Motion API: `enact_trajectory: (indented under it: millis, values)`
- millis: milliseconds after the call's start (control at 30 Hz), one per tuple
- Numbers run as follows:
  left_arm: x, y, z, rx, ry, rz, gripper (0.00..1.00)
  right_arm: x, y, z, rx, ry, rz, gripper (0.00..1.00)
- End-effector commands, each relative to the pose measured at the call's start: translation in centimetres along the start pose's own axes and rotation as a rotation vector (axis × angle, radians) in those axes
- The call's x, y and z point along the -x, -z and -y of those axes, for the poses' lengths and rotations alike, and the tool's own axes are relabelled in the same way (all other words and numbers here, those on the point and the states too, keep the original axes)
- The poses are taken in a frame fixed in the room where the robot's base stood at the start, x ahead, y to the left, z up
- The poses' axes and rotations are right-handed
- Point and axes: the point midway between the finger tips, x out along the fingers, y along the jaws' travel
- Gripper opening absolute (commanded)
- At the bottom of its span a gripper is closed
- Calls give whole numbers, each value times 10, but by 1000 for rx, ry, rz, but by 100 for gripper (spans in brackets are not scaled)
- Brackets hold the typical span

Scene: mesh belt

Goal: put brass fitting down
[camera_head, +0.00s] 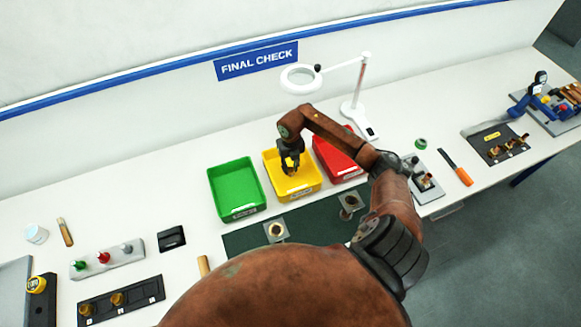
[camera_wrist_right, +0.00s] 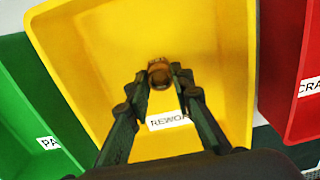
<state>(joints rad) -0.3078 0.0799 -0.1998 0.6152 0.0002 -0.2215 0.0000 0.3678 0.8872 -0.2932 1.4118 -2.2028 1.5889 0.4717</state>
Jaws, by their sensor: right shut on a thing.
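The brass fitting (camera_wrist_right: 159,74) is a small brown-gold piece between the fingertips of my right gripper (camera_wrist_right: 160,86) in the wrist view. My right gripper (camera_head: 291,165) is shut on it, over the yellow bin (camera_head: 310,187) in the head view. The yellow bin (camera_wrist_right: 90,45) fills most of the wrist view, and its label reads "REWO", the rest hidden by a finger. The fitting's height above the bin floor is hard to tell. In the head view the fitting is too small or hidden to make out. My left gripper is in neither view.
A green bin (camera_head: 236,189) stands left of the yellow one and a red bin (camera_head: 338,155) right. A dark mat (camera_head: 305,226) lies in front with two small plates holding parts. A white magnifier lamp (camera_head: 352,105) stands behind. An orange-handled tool (camera_head: 455,166) lies right.

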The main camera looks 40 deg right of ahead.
Motion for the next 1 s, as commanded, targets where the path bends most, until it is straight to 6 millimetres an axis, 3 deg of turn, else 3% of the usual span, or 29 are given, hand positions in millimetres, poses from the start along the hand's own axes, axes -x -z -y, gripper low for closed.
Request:
enact_trajectory:
  millis: [100,133,367,767,1000]
  values:
    - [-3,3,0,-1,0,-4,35,-3,0,0,0,0,1,0]
    - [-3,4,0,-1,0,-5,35,-3,0,0,0,0,0,22]
    - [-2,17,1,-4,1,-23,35,-2,0,0,0,0,0,38]
    - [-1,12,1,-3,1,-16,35,6,-1,0,0,0,3,39]
    - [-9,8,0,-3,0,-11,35,49,-2,0,2,1,6,39]
